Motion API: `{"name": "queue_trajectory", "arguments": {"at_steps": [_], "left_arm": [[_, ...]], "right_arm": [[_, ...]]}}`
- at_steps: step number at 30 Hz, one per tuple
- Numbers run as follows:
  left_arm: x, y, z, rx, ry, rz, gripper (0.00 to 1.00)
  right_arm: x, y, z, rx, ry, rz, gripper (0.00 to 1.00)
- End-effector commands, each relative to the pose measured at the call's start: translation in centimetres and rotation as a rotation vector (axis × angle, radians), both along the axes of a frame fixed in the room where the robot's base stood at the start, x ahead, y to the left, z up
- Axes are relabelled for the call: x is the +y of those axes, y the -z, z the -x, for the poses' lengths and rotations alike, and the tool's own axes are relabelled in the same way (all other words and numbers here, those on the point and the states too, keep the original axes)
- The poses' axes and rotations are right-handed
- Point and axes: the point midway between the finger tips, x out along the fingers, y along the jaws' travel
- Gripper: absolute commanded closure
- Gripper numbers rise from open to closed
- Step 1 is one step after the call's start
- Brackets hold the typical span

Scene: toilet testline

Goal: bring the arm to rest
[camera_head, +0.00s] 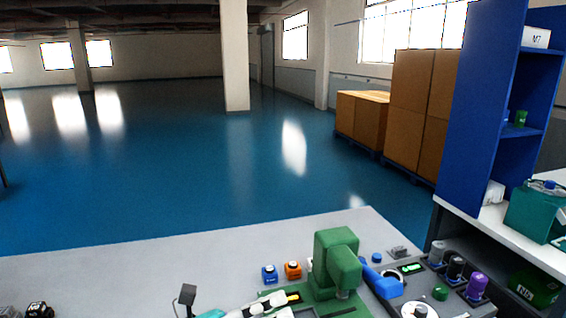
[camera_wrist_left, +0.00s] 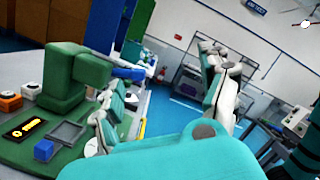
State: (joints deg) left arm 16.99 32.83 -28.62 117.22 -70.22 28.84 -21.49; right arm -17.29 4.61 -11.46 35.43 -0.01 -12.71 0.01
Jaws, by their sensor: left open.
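My left gripper (camera_head: 283,303) shows at the bottom edge of the head view as white and teal parts, low in front of the green press-like machine (camera_head: 336,255). It is open, and I see nothing held in it. Most of its arm is cut off by the frame. In the left wrist view a large teal part of my arm (camera_wrist_left: 165,160) fills the lower middle. White and teal links stand beyond it. The green machine (camera_wrist_left: 66,80) also shows there at the left. My right gripper cannot be made out in the head view.
A blue button box (camera_head: 269,274) and an orange one (camera_head: 293,270) sit on the grey table (camera_head: 190,260). Black and purple knobs (camera_head: 477,285) stand at the right. A blue shelf (camera_head: 485,110) rises behind them. The table's left part is mostly clear.

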Motion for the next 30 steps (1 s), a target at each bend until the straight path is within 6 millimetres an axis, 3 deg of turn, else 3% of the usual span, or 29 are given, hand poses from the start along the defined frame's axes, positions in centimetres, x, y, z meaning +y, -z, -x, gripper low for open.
{"name": "queue_trajectory", "arguments": {"at_steps": [3,5,7,11,15,18,21,30], "left_arm": [[3.5,-2.6,-1.8,0.252,-0.201,0.406,0.21],[6.4,-2.4,-2.9,0.397,-0.315,0.595,0.21],[10.0,-0.6,-3.9,0.579,-0.457,0.800,0.21],[16.1,6.3,-3.3,0.945,-0.743,1.129,0.21],[19.7,15.2,1.1,1.316,-1.047,1.367,0.21],[20.4,19.9,5.2,1.528,-1.227,1.458,0.21],[20.4,23.0,9.0,1.687,-1.365,1.504,0.21],[19.1,27.6,18.5,2.029,-1.682,1.530,0.21]], "right_arm": [[0.0,0.0,0.0,-0.001,0.000,0.000,0.56],[0.0,0.0,0.0,-0.001,0.000,0.000,0.56],[0.0,0.0,-0.1,-0.002,0.000,0.000,0.56],[0.0,0.0,-0.1,-0.003,0.000,-0.001,0.56],[0.0,0.0,-0.2,-0.005,0.000,-0.001,0.56],[0.0,0.0,-0.3,-0.006,0.000,-0.001,0.56],[0.1,0.0,-0.3,-0.006,0.000,-0.001,0.56],[0.1,0.0,-0.3,-0.007,0.000,-0.001,0.56]]}}
